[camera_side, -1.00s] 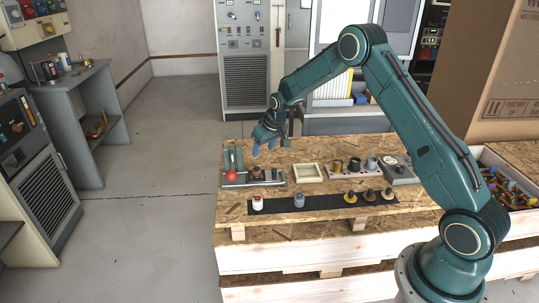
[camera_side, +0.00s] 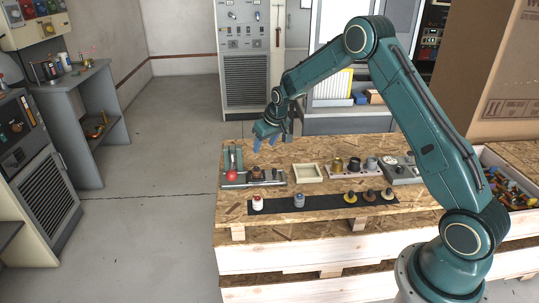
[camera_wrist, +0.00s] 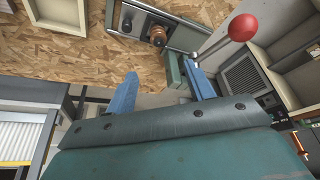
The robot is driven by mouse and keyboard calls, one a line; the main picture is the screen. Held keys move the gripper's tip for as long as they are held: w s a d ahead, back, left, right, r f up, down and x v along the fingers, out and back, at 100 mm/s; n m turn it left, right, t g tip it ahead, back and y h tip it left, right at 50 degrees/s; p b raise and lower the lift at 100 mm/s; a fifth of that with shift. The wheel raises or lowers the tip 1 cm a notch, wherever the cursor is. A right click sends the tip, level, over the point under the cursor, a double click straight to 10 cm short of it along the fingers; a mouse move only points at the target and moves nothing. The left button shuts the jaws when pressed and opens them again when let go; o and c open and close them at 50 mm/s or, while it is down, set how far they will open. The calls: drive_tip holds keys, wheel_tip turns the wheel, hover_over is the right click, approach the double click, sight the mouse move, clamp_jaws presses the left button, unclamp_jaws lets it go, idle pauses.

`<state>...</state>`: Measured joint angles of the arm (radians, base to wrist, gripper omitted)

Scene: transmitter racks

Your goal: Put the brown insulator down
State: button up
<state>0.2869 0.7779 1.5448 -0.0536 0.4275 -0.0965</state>
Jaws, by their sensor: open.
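A brown insulator (camera_side: 256,173) sits in the grey fixture (camera_side: 236,184) with the red-knobbed lever (camera_side: 231,175), at the left end of the wooden bench top. The wrist view shows the brown insulator (camera_wrist: 158,37) on the fixture, beyond my fingertips and apart from them. My gripper (camera_side: 264,144) is open and empty, above the far left part of the bench behind the fixture. Its two blue fingers stand apart in the wrist view (camera_wrist: 160,76), with nothing between them.
A cream square tray (camera_side: 307,179) lies right of the fixture. A pale rack (camera_side: 341,173) with several pieces and a grey device (camera_side: 399,175) stand farther right. A dark strip (camera_side: 323,202) in front carries several small pieces. The lever's red ball (camera_wrist: 243,27) rises near my fingers.

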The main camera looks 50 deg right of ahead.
drive_tip(key=s+a+r+n, duration=0.1)
drive_tip(key=s+a+r, duration=0.4)
drive_tip(key=s+r, duration=0.45)
drive_tip(key=s+a+r, duration=0.6)
drive_tip(key=s+r, duration=0.2)
drive_tip(key=r, duration=0.3)
drive_tip(key=s+a, duration=0.2)
drive_tip(key=s, duration=0.9)
drive_tip(key=s+a+r+t, duration=0.1)
drive_tip(key=s+a, duration=0.1)
drive_tip(key=s, duration=1)
drive_tip(key=shift+a+r+n+y, duration=0.3)
drive_tip(key=shift+a+n+y, duration=0.1)
